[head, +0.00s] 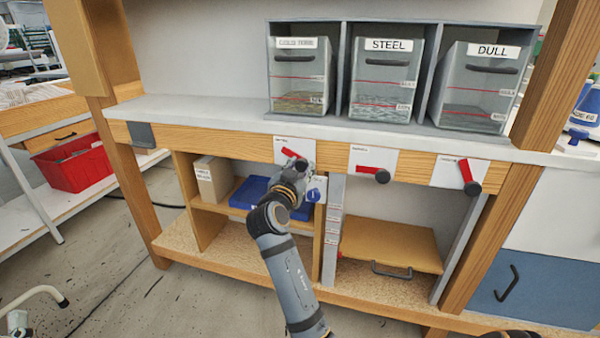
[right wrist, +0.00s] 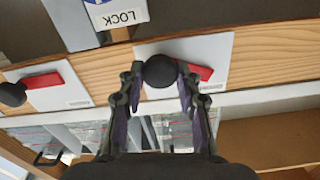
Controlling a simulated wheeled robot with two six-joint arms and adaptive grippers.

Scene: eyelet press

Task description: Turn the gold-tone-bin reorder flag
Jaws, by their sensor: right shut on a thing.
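The GOLD TONE bin (head: 300,85) stands leftmost on the shelf. Below it, on the wooden rail, is a white plate (head: 281,145) with a red flag (head: 290,152). The flag sticks out to the upper left of my right gripper (head: 297,168), which hides its pivot in the head view. In the right wrist view my right gripper (right wrist: 158,82) is shut on the flag's round black knob (right wrist: 159,71), one finger on each side. The red arm (right wrist: 202,72) extends to the right of the knob there. My left gripper is not in view.
The steel flag (head: 376,158) points left; the dull flag (head: 465,170) points up and slightly left. STEEL (head: 384,80) and DULL (head: 478,85) bins stand alongside.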

